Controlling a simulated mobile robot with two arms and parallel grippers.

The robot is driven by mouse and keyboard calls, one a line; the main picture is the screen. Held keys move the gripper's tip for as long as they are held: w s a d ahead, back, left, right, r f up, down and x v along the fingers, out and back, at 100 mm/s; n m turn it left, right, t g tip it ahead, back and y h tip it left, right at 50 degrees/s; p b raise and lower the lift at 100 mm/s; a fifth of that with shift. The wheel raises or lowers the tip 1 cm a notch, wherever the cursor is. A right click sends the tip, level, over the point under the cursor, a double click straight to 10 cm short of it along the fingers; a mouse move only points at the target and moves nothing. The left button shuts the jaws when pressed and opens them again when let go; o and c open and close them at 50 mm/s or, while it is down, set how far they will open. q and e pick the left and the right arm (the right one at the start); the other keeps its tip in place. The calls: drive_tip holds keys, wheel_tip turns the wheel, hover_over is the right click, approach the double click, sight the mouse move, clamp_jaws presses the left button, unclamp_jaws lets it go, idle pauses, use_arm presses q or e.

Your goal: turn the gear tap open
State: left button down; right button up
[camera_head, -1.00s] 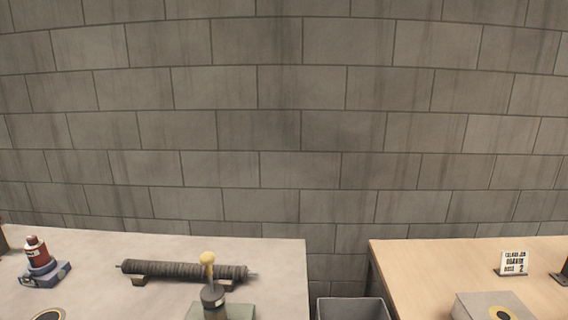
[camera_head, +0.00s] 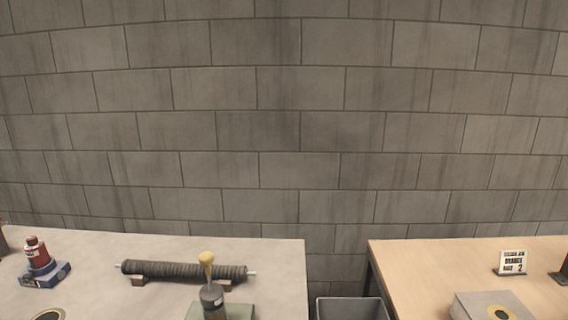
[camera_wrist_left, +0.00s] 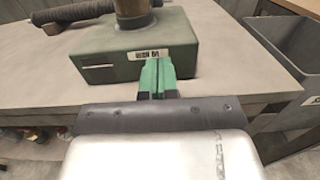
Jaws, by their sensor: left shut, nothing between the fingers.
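A lever with a yellow knob (camera_head: 205,258) rises from a dark cylinder (camera_head: 213,301) on a green box (camera_head: 240,312) at the front of the grey table; no other thing here looks more like the gear tap. In the left wrist view the green box (camera_wrist_left: 122,58) shows a white label on its front and the lower part of a brownish post (camera_wrist_left: 133,12) on top. My left gripper (camera_wrist_left: 157,62) is shut and empty, its green fingers overlapping the box's front just under the label. I cannot tell whether they touch it. The knob is outside that view. My right gripper is not in view.
A dark ribbed tube (camera_head: 185,271) lies on small supports behind the box. A red bottle-like object (camera_head: 37,255) stands on a blue base at left. A grey bin (camera_head: 350,309) sits between the grey table (camera_head: 100,250) and a wooden table (camera_head: 420,262).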

use_arm(q)
drive_tip(key=shift+w+a, duration=0.2)
drive_tip(key=shift+a, duration=0.1)
drive_tip(key=s, duration=0.5)
drive_tip(key=shift+s+r, duration=0.1)
drive_tip(key=shift+s, duration=0.05)
idle(0.4)
